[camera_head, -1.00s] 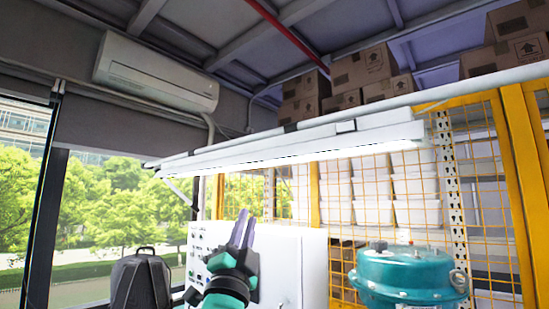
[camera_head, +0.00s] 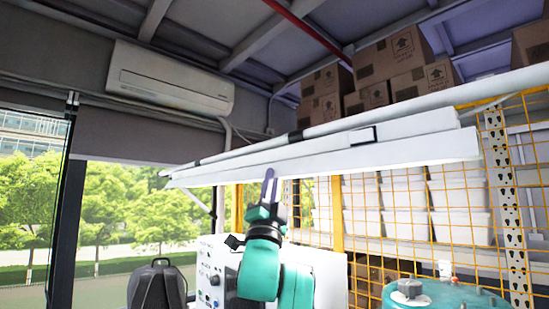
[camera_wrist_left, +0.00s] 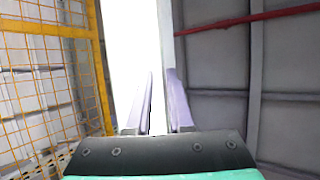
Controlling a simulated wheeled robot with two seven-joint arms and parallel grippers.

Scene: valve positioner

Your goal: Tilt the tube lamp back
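The tube lamp (camera_head: 330,152) is a long white fixture running across the head view, with its right end nearer. Its underside glows along the lower edge. My left gripper (camera_head: 269,180) points up from below, and its fingertips overlap the lamp's lower edge in the picture. In the left wrist view the lamp (camera_wrist_left: 130,45) is a bright white strip beyond the fingers. The two fingers of my left gripper (camera_wrist_left: 160,75) stand apart with a narrow gap, and I see nothing clasped between them. Whether they touch the lamp I cannot tell. My right gripper is not in view.
A white control box (camera_head: 325,270) stands behind my left arm. A teal round-topped device (camera_head: 440,298) is at the lower right. Yellow mesh fencing (camera_head: 400,230) with white bins stands behind the lamp. A black backpack (camera_head: 157,287) is at the lower left.

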